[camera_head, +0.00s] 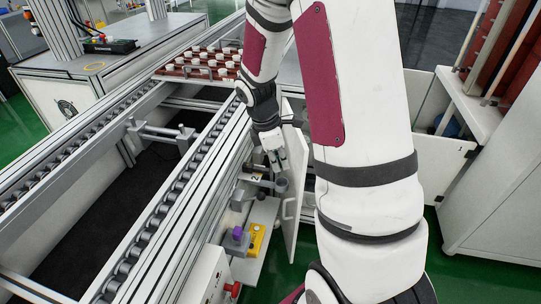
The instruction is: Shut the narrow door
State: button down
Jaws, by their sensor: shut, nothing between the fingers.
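A narrow white door (293,225) stands open in the middle of the view, seen nearly edge-on, with a pale handle on its face. My arm reaches down from the top, and my gripper (279,167) is low beside the door, just left of its upper part. The fingers are shut and empty. I cannot tell whether they touch the door. My own arm link hides what lies right of the door.
The roller conveyor frame (170,190) runs along the left. A yellow box (256,240) and a purple block (237,233) sit on a low shelf left of the door. A white panel (445,165) stands at right, near a white cabinet (490,205). Green floor shows below.

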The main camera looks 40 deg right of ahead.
jog(key=shift+s+d+r, duration=0.1)
jog(key=shift+s+d, duration=0.25)
jog(key=shift+d, duration=0.25)
jog(key=shift+s+d+r, duration=0.1)
jog(key=shift+s+d, duration=0.2)
jog(key=shift+d, duration=0.25)
jog(key=shift+s+d, duration=0.1)
